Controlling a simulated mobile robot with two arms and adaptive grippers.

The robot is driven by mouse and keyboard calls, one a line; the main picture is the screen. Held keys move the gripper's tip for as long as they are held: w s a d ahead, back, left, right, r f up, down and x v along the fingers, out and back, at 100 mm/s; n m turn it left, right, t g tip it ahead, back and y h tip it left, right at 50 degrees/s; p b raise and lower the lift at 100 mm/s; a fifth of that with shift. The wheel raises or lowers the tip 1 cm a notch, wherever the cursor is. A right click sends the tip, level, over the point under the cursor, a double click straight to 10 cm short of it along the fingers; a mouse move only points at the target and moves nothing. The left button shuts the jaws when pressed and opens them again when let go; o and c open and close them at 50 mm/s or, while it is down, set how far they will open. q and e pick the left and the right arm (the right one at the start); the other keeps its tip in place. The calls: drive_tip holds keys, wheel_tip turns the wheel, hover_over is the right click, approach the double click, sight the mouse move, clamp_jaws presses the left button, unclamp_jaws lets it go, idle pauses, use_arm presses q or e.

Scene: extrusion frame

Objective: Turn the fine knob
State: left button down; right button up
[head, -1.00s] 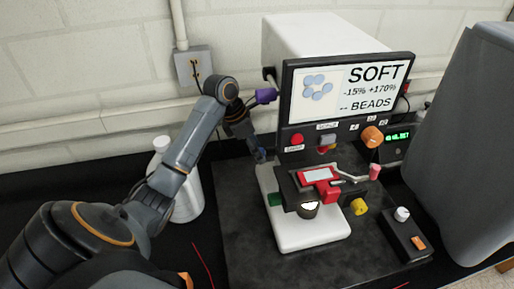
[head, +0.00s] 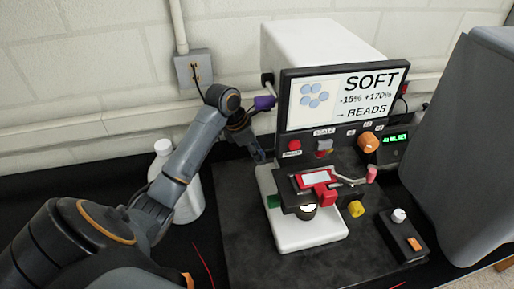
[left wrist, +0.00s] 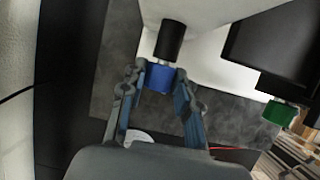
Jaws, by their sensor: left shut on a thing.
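A blue knob (left wrist: 159,78) sits on a short metal shaft at the end of a black cylinder (left wrist: 171,38) in the left wrist view. My left gripper (left wrist: 161,72) is closed around this knob, with one finger on each side. In the head view my left gripper (head: 258,154) is low beside the left side of the machine, and the knob there is mostly hidden. No label reading "fine" is legible. My right gripper is not in view.
A screen (head: 341,98) reads SOFT and BEADS and shows blue beads. A red-topped stage (head: 314,179), a yellow knob (head: 356,208) and an orange knob (head: 367,142) are in front. A white bottle (head: 188,190) stands behind my left arm. A control box (head: 403,237) is at right.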

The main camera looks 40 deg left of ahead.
use_arm(q)
drive_tip(key=shift+s+d+t+y+p, duration=0.2)
drive_tip(key=shift+t+y+p, duration=0.15)
drive_tip(key=shift+t+y, duration=0.35)
drive_tip(key=shift+s+d+f+m+t+y, duration=0.1)
drive_tip(key=shift+m+t+y, duration=0.2)
drive_tip(key=shift+t+y, duration=0.3)
drive_tip(key=shift+d+f+m+t+y, duration=0.1)
drive_tip(key=shift+m+t+y, duration=0.25)
drive_tip(key=shift+y, duration=0.45)
drive_tip(key=c, duration=1)
unclamp_jaws()
drive_tip(key=v, duration=1.2)
drive_tip(key=shift+s, duration=0.1)
